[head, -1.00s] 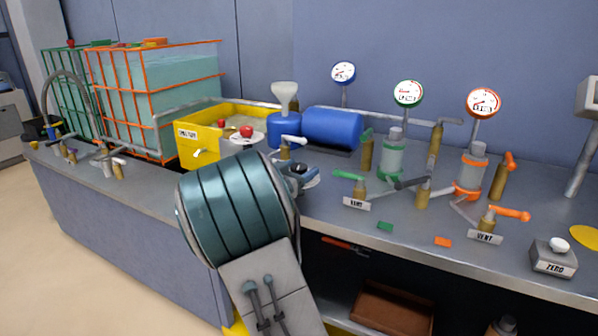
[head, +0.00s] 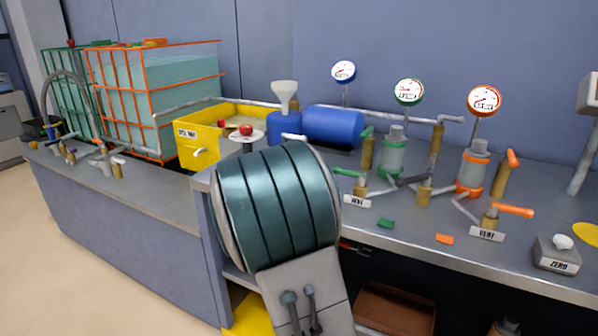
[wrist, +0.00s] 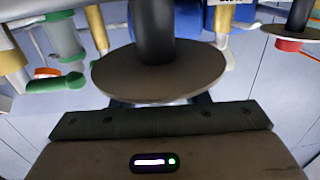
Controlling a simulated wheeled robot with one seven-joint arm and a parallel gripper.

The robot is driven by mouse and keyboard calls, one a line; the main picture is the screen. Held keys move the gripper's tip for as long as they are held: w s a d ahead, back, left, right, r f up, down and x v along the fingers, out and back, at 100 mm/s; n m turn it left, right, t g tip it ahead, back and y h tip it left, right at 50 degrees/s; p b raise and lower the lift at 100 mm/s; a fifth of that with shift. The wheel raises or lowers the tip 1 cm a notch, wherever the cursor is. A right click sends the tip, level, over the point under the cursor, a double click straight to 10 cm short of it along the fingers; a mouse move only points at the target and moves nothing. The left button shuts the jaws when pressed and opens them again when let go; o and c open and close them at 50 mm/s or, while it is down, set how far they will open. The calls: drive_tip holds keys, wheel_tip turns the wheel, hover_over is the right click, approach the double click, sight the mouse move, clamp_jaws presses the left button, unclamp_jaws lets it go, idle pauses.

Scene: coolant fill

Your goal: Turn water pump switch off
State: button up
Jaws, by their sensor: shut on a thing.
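The water pump switch fills the middle of the wrist view as a wide grey-brown disc (wrist: 160,74) on a thick black post. My gripper (wrist: 160,101) is right against the far side of this disc, with parts of its fingers showing at the disc's edge. It is shut on the switch's knob, which the disc hides, so I cannot tell how the knob is turned. In the head view my own arm covers the gripper and this switch.
A similar stand with a red knob (head: 246,129) is close by, left of my arm. A yellow tank (head: 200,150), a blue drum (head: 332,127) and a white funnel (head: 285,92) stand behind. Green (head: 349,172) and orange (head: 514,211) valve handles are to the right.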

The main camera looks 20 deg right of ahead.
drive_tip(key=shift+n+t+y+b, duration=0.75)
drive_tip(key=shift+n+t+y, duration=0.05)
drive_tip(key=shift+t+y, duration=0.1)
drive_tip(key=o, duration=1)
drive_tip(key=shift+s, duration=0.1)
drive_tip(key=p+v, duration=0.3)
drive_tip(key=v, duration=1)
drive_tip(key=shift+s+a, duration=0.2)
